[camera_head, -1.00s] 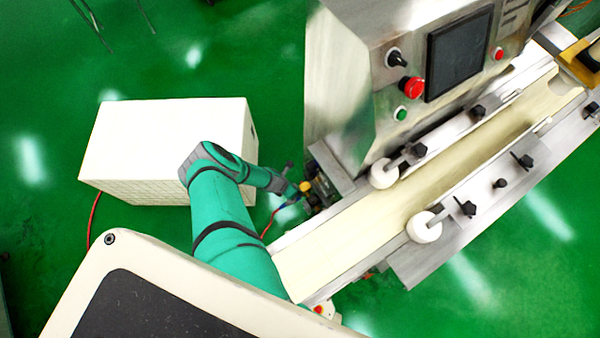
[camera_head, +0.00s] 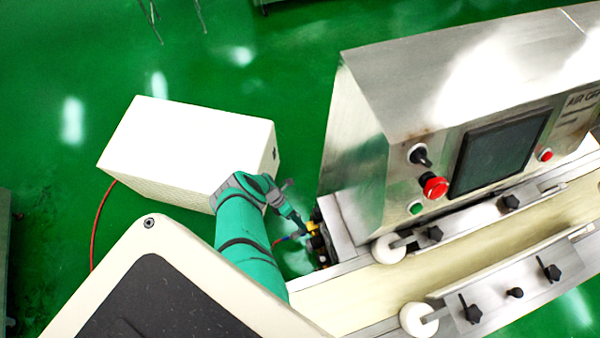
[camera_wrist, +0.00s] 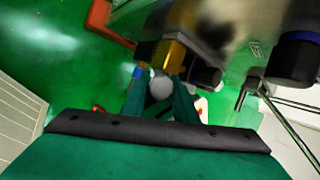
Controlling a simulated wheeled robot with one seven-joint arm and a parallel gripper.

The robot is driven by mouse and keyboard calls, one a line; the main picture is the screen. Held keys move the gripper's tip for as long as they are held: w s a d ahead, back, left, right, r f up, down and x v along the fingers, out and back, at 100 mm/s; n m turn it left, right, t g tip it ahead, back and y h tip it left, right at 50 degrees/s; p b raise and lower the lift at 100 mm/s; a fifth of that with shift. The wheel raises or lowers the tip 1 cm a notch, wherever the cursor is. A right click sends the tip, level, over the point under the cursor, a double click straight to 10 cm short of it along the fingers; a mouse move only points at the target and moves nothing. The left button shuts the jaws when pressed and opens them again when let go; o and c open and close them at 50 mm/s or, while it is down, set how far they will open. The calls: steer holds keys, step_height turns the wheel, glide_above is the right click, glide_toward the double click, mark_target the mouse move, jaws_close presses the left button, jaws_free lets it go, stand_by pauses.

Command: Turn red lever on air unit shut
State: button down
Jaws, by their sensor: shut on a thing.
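The air unit (camera_head: 319,240) is a small dark cluster with a yellow part (camera_head: 312,228) at the machine's left end. My gripper (camera_head: 301,231) reaches it from the left in the head view. In the wrist view, my gripper's fingers (camera_wrist: 160,92) close in around a small grey round part, with the yellow block (camera_wrist: 172,55) just beyond the tips. It is shut on a part of the air unit; the exact grip is hard to see. A bent orange-red bar (camera_wrist: 106,22) shows at upper left; I cannot tell if it is the red lever.
The steel machine (camera_head: 365,150) with its control panel and conveyor (camera_head: 365,295) stands close on the right. A white box (camera_head: 190,150) stands on the green floor behind my arm. A thin red hose (camera_head: 93,230) runs beside it. Open floor lies farther back.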

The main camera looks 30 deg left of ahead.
steer(key=shift+w+d, duration=0.1)
stand_by(0.4)
steer(key=c, duration=1.5)
jaws_free()
steer(key=shift+w, duration=0.1)
steer(key=shift+o, duration=0.2)
steer(key=shift+s, duration=0.2)
steer(key=shift+a+r, duration=0.1)
steer(key=shift+a, duration=0.1)
steer(key=v, duration=1)
steer(key=shift+a, duration=0.3)
steer(key=shift+r, duration=0.1)
